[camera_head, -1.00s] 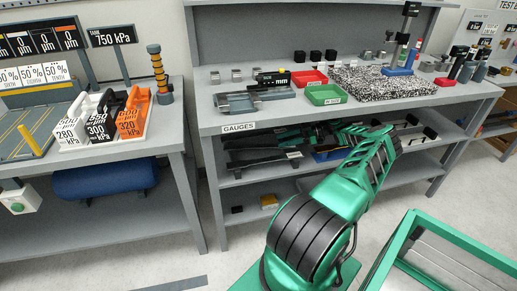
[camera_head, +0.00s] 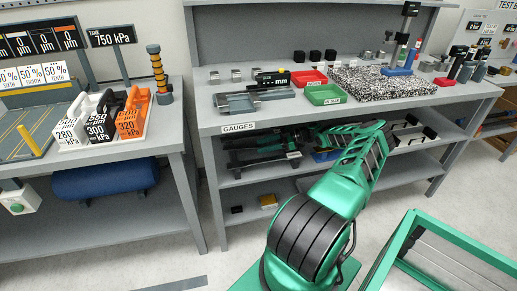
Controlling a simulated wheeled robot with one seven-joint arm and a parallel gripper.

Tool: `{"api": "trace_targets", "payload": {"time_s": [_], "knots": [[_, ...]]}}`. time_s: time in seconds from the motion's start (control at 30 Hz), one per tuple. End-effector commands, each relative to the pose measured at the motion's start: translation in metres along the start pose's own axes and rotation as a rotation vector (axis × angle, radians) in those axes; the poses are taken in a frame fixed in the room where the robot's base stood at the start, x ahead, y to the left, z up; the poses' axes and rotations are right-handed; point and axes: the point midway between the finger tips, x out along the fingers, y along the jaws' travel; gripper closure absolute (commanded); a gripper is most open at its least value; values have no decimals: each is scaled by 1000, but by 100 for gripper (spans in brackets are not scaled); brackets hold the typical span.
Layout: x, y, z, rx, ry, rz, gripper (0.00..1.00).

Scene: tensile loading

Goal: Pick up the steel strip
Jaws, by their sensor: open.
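No steel strip can be made out for certain in the head view. My green arm reaches over to the grey bench, and its far part runs to the left at the height of the middle shelf. My gripper (camera_head: 264,143) is dark, small and partly hidden there among black things, below the front edge of the bench top. Its jaws are open. I cannot tell whether it touches anything.
The grey bench (camera_head: 217,124) carries a grey tray (camera_head: 236,103), a red bin (camera_head: 310,79), a green bin (camera_head: 324,94) and a speckled slab (camera_head: 385,81). A green frame (camera_head: 448,232) stands at lower right.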

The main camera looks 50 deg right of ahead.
Motion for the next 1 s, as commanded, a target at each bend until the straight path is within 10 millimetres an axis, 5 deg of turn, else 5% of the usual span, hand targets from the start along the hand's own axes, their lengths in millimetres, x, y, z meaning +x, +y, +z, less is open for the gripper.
{"api": "trace_targets", "payload": {"time_s": [0.13,0.33,0.73,1.0], "knots": [[0,0,0,0,0,-1,57],[1,0,0,0,0,-1,100],[1,0,-6,-4,1,-3,100],[5,-2,-39,-11,0,-18,100]]}}
